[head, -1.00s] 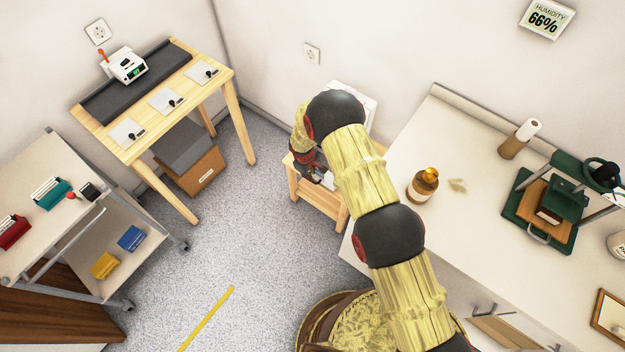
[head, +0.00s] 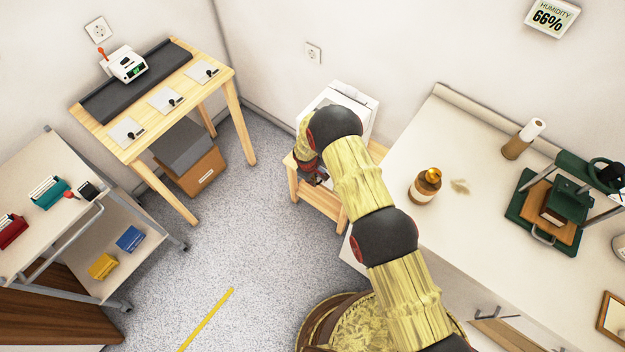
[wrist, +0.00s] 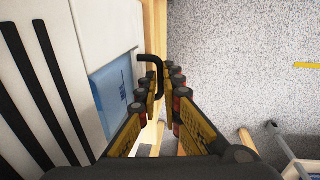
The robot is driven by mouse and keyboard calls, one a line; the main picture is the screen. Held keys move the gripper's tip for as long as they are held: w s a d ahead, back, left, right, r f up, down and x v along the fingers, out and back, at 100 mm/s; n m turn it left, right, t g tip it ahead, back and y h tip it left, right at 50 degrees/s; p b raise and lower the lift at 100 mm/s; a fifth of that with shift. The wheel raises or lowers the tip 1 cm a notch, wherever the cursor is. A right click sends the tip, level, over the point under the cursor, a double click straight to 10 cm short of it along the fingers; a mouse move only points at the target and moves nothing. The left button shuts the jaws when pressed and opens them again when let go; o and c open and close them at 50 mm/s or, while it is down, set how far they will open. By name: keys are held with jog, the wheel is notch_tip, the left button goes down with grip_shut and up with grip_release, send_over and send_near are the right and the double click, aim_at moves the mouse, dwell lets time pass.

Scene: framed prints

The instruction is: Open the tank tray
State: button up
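The tank tray (wrist: 112,92) shows in the wrist view as a translucent blue panel in the side of a white appliance (wrist: 90,20) with black vent slots. A black bent handle (wrist: 150,58) sticks out from the tray. My gripper (wrist: 161,76) has its two fingers apart, with the handle between their tips, nearer the left finger. I cannot tell whether a finger touches it. In the head view the white appliance (head: 355,97) stands on a small wooden stand, partly hidden by my arm. My gripper (head: 318,178) is low in front of it; the tray is hidden there.
The wooden stand (head: 322,202) sits between the wall and a long white counter (head: 400,165). A brown bottle (head: 425,186) stands on the counter near my arm. Open speckled floor (head: 240,235) lies left of the stand. A wheeled cart (head: 150,245) is at far left.

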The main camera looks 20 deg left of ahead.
jog(key=shift+s, duration=0.1)
grip_shut()
dwell(0.4)
jog(key=shift+o, duration=1.5)
grip_release()
jog(key=shift+d+f, duration=0.1)
jog(key=shift+f, duration=0.05)
notch_tip(320, 180, up, 9)
jog(key=s+p, duration=0.1)
jog(key=p, duration=0.3)
jog(key=shift+s+a, duration=0.15)
jog(key=shift+a, duration=0.25)
jog(key=shift+r, duration=0.2)
